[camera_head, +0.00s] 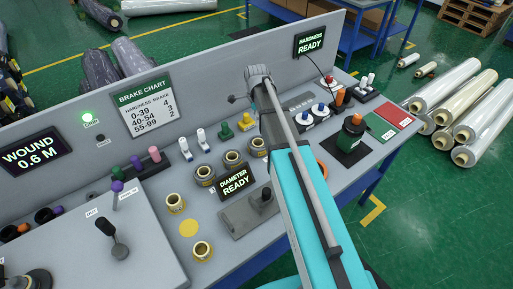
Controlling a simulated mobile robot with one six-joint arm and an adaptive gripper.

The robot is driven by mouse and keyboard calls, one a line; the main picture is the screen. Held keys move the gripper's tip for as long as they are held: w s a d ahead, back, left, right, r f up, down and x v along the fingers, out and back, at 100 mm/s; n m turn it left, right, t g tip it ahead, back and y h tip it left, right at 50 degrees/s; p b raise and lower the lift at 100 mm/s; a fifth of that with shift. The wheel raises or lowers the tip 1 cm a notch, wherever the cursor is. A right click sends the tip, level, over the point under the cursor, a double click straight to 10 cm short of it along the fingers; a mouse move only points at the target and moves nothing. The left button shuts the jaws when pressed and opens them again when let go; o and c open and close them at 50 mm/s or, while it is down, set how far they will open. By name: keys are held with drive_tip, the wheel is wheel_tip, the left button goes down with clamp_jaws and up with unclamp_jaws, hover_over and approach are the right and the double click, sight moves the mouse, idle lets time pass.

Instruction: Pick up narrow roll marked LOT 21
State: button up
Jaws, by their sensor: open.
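Several small wrapped rolls stand on the grey bench. Three stand in a slanted row: a left one (205,176), a middle one (233,159) and a right one (257,147) close beside my arm. Another roll (175,204) stands nearer, left of the diameter display, and one more (202,250) stands near the front edge. Any lot marks are too small to read, so I cannot tell which is LOT 21. My teal and grey arm reaches over the bench to a grey joint at the back panel. I cannot see my gripper's fingers.
The "DIAMETER READY" display (235,182) and a grey device (248,213) stand among the rolls. A yellow disc (188,228) lies between the two nearer rolls. A lever console (95,255) fills the front left. Green (381,127) and red (393,115) pads lie at right.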

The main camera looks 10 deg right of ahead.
sight(257, 136)
drive_tip(key=shift+f+b, duration=3.4)
drive_tip(key=shift+f, duration=0.3)
drive_tip(key=shift+s+f, duration=0.1)
drive_tip(key=shift+f, duration=0.1)
drive_tip(key=shift+f+b, duration=0.1)
drive_tip(key=shift+b, duration=0.25)
drive_tip(key=f+b, duration=0.3)
drive_tip(key=shift+s, duration=0.25)
drive_tip(key=shift+f+b, duration=1)
clamp_jaws()
